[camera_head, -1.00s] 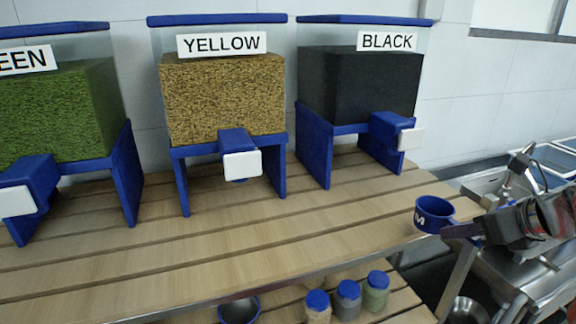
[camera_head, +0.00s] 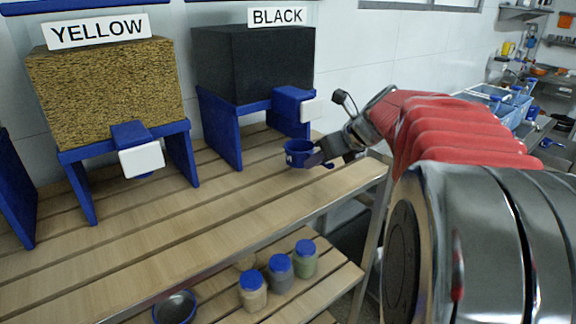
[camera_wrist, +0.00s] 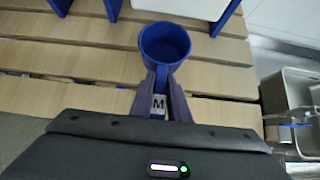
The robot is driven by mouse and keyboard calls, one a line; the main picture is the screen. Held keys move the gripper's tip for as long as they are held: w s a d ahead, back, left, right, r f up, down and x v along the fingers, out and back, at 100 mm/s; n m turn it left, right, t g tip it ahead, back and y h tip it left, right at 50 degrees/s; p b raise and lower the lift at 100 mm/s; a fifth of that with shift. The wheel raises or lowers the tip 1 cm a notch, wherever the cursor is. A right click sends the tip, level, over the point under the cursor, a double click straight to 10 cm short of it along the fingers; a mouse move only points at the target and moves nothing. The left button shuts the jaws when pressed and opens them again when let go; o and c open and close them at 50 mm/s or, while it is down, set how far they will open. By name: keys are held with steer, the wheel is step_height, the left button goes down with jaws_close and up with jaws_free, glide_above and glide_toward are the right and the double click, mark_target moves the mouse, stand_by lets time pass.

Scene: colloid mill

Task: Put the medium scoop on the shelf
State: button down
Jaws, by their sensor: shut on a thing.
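The medium scoop is a small blue cup (camera_head: 297,152) with an M label. My gripper (camera_head: 322,154) is shut on its handle and holds it at the right end of the wooden shelf (camera_head: 215,230), in front of the black dispenser. In the wrist view the scoop (camera_wrist: 164,44) is upright, open side up and empty inside, with my gripper's fingers (camera_wrist: 160,92) on either side of the handle by the M label. The shelf's slats (camera_wrist: 95,65) lie beneath it. I cannot tell whether the scoop touches the slats.
The black dispenser (camera_head: 255,65) and the yellow dispenser (camera_head: 105,95) stand on the shelf behind and left of the scoop. Several blue-lidded jars (camera_head: 280,270) and a dark bowl (camera_head: 174,307) sit on the lower level. Slats left of the scoop are clear.

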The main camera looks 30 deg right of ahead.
steer(key=shift+f, duration=1.75)
steer(key=c, duration=1.7)
jaws_free()
steer(key=v, duration=1.2)
steer(key=shift+d, duration=0.1)
